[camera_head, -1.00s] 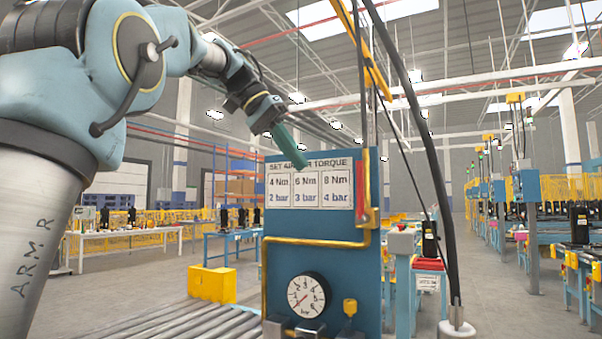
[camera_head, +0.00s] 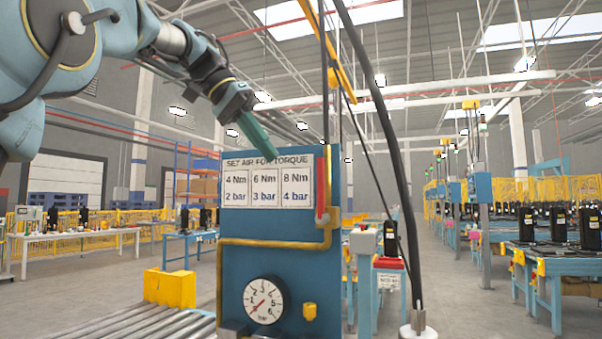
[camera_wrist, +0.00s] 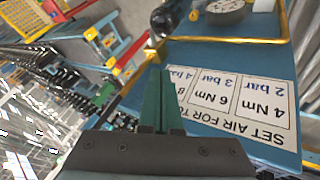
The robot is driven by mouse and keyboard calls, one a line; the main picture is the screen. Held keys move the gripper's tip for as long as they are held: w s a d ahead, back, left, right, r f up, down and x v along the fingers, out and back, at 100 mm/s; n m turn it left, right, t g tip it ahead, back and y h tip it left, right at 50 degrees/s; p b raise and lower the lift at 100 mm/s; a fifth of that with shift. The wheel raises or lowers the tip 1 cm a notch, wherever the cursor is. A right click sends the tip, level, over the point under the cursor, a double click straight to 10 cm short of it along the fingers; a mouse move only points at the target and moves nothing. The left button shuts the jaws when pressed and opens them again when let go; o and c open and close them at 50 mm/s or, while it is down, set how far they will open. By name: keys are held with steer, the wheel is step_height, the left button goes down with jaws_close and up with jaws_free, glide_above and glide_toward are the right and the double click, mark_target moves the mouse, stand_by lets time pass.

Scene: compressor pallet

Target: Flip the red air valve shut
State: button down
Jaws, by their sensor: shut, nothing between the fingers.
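The red air valve (camera_head: 321,190) shows as an upright red lever beside the yellow pipe, at the right edge of the blue panel (camera_head: 285,262). My gripper (camera_head: 272,151) is shut and empty, its green fingers pointing down and right. In the head view its tips overlap the top edge of the panel, left of the lever and apart from it. In the wrist view the closed fingers (camera_wrist: 158,80) are over the panel's upside-down torque label (camera_wrist: 235,95).
A round pressure gauge (camera_head: 265,300) and a yellow knob (camera_head: 309,312) are low on the panel. A thick black hose (camera_head: 395,150) hangs to the right of the panel. A yellow block (camera_head: 170,289) stands by the rollers (camera_head: 150,325) at lower left.

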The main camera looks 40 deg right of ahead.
mark_target(322, 189)
steer(key=shift+s+d+f+p, duration=0.25)
steer(key=shift+s+d+f, duration=0.9)
steer(key=shift+s, duration=0.2)
steer(key=shift+s+d+f+p, duration=0.25)
steer(key=shift+s+d+f, duration=0.8)
steer(key=shift+s, duration=0.3)
steer(key=shift+r, duration=0.1)
